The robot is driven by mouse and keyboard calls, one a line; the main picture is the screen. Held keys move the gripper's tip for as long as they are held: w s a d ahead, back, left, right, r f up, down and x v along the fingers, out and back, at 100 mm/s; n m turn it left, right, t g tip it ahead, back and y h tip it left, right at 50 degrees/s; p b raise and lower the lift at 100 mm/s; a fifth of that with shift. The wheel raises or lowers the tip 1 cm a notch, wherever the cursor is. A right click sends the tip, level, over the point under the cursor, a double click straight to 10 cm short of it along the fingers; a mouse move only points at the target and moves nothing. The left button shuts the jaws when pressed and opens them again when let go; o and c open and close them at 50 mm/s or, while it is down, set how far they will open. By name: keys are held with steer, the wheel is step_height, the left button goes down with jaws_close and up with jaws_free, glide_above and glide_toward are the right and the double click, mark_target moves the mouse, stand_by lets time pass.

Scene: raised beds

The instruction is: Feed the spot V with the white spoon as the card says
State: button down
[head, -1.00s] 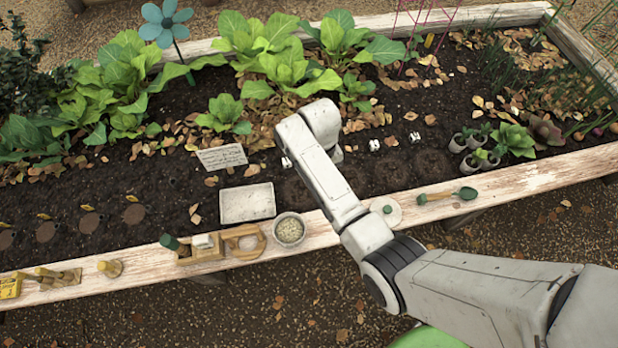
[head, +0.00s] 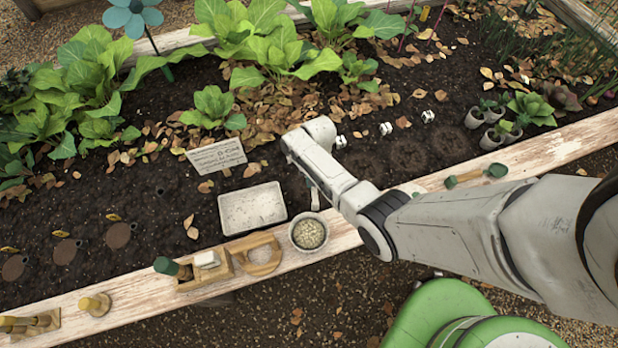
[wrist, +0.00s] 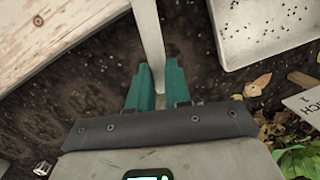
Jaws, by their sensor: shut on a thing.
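In the wrist view the teal fingers of my gripper (wrist: 155,88) are shut on a white handle, taken as the white spoon (wrist: 148,30). It runs up out of the frame, so its bowl end is hidden there. Small white markers (head: 386,129) stand in the soil; I cannot tell which is V.
A shallow pale tray (head: 223,212) with dark specks lies left of the bowl; it also shows in the wrist view (wrist: 240,58). A wooden holder (head: 205,272), wooden ring and green-handled tool (head: 477,176) lie on the bed's edge.

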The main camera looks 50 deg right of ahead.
steer(key=f+m+t+y+b, duration=0.1)
steer(key=t+y+b, duration=0.1)
steer(key=t+b, duration=0.1)
steer(key=s+d+f+t+y+b, duration=0.1)
steer(key=f+t+y+b, duration=0.1)
steer(key=t+b, duration=0.1)
steer(key=s+f+m+t+y+b, duration=0.1)
steer(key=f+t+y+b, duration=0.1)
steer(key=t+y+b, duration=0.1)
steer(key=shift+s+d+m+t+b, duration=0.2)
steer(key=shift+d+m+t+b, duration=0.15)
steer(key=shift+t+b, duration=0.45)
steer(key=shift+s+m+t+y+b, duration=0.1)
steer(key=shift+m+t+y+b, duration=0.3)
steer(key=shift+b, duration=0.6)
steer(key=shift+r+t, duration=0.1)
steer(key=shift+t, duration=0.3)
